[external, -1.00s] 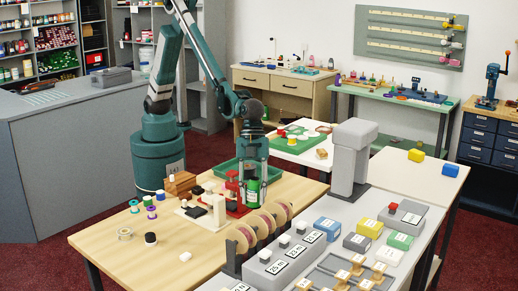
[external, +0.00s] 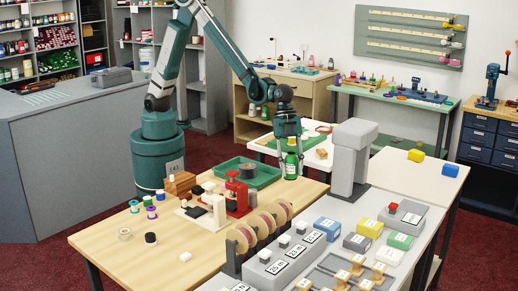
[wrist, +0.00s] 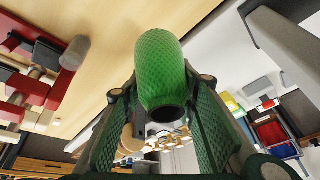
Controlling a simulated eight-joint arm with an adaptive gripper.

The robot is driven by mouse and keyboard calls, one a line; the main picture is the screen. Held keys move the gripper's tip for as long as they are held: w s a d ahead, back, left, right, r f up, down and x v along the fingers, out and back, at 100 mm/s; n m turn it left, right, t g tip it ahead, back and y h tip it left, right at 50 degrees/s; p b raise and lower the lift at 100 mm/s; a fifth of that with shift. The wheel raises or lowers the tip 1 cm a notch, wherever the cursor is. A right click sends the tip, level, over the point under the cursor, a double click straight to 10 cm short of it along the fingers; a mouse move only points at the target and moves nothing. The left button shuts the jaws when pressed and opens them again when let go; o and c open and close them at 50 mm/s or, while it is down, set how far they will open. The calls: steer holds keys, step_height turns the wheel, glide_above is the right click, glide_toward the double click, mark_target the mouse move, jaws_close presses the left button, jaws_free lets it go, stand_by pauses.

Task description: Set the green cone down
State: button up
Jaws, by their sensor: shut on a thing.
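The green cone (external: 291,166), a thread cone with a pale band, is held upright between the fingers of my gripper (external: 290,158). It is over the back right part of the wooden table, right of the green tray. I cannot tell if its base touches the table or hangs just above it. In the wrist view the textured green cone (wrist: 162,58) fills the space between the two fingers (wrist: 160,98), with its dark open end towards the camera.
The green tray (external: 228,176) with a dark round thing stands left of the cone. A red device (external: 236,192) and several disc-shaped spools (external: 262,227) stand nearer on the wooden table (external: 110,240). A grey post (external: 352,160) rises to the right.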

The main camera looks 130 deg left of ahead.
steer(key=s+a, duration=0.2)
steer(key=a, duration=0.4)
steer(key=shift+a+n, duration=0.2)
steer(key=shift+n, duration=0.1)
steer(key=shift+f+b, duration=0.3)
steer(key=shift+f, duration=2.8)
steer(key=shift+f, duration=0.1)
steer(key=shift+f, duration=1.8)
steer(key=shift+f+b, duration=0.2)
steer(key=shift+b, duration=0.25)
steer(key=o, duration=1.2)
steer(key=shift+r, duration=0.1)
steer(key=shift+r, duration=0.1)
